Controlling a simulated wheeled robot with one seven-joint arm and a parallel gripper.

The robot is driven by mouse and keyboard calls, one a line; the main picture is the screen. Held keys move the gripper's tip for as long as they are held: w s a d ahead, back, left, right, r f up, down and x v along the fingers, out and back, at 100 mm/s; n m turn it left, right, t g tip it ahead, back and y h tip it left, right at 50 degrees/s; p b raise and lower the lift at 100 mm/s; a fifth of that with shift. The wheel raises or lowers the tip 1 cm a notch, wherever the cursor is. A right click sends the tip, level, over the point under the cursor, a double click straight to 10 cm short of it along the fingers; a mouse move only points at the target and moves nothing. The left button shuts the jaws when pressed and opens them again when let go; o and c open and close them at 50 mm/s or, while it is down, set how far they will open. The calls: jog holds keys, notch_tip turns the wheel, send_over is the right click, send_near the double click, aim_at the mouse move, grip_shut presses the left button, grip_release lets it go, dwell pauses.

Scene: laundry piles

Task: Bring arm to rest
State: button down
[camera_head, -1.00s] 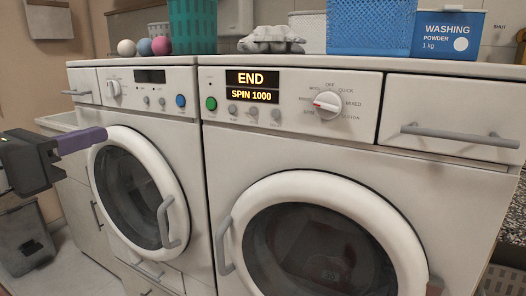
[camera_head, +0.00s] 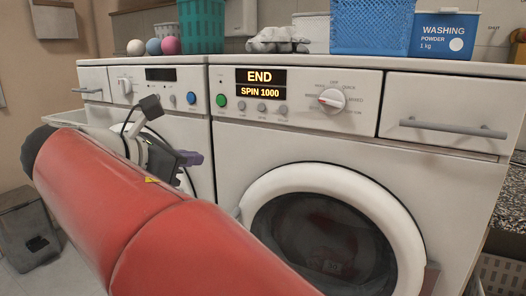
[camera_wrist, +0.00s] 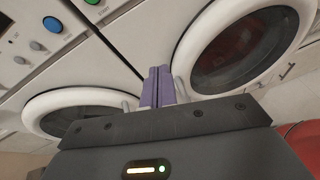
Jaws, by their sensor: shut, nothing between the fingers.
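My gripper (camera_head: 191,158) shows in the head view in front of the left machine, partly hidden behind my red arm, which crosses the lower left and middle. In the wrist view its purple fingers (camera_wrist: 157,86) are pressed together with nothing between them. They point toward the gap between the two machines. The right washing machine (camera_head: 300,141) shows "END" and "SPIN 1000" on its display. Its round door (camera_head: 390,199) is shut, with something dark reddish behind the glass.
A grey bin (camera_head: 30,238) stands on the floor at left. A speckled counter (camera_head: 508,207) is at right.

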jog(key=d+f+m+g, duration=0.1)
jog(key=d+f+m, duration=0.1)
jog(key=d, duration=0.3)
jog(key=w+d+f+m+g+y, duration=0.1)
jog(key=d+f+g, duration=0.1)
jog(key=d, duration=0.3)
jog(key=w+d+f+m+g, duration=0.1)
jog(key=d+f+m, duration=0.1)
jog(key=d+f, duration=0.2)
jog(key=shift+w+d+m+y, duration=0.25)
jog(key=shift+d+m+y, duration=0.05)
jog(key=shift+d+y, duration=0.1)
jog(key=s+d+f+m, duration=0.1)
jog(key=d, duration=0.1)
jog(key=s+d+f+m+g+y, duration=0.1)
jog(key=d, duration=0.1)
jog(key=d+f+m+g, duration=0.1)
jog(key=d+f, duration=0.1)
jog(key=shift+s+m+y, duration=0.3)
jog(key=shift+s+m, duration=0.1)
jog(key=s+d+f+m+y, duration=0.2)
jog(key=s+d+f+m, duration=0.2)
jog(key=s+f+m, duration=0.2)
jog(key=s+d+f+m+y, duration=0.2)
jog(key=s+d+f+m, duration=0.2)
jog(key=s+m, duration=0.7)
notch_tip(320, 180, down, 3)
jog(key=shift+s+r+m, duration=0.2)
jog(key=shift+s+m, duration=0.1)
jog(key=shift+s, duration=0.05)
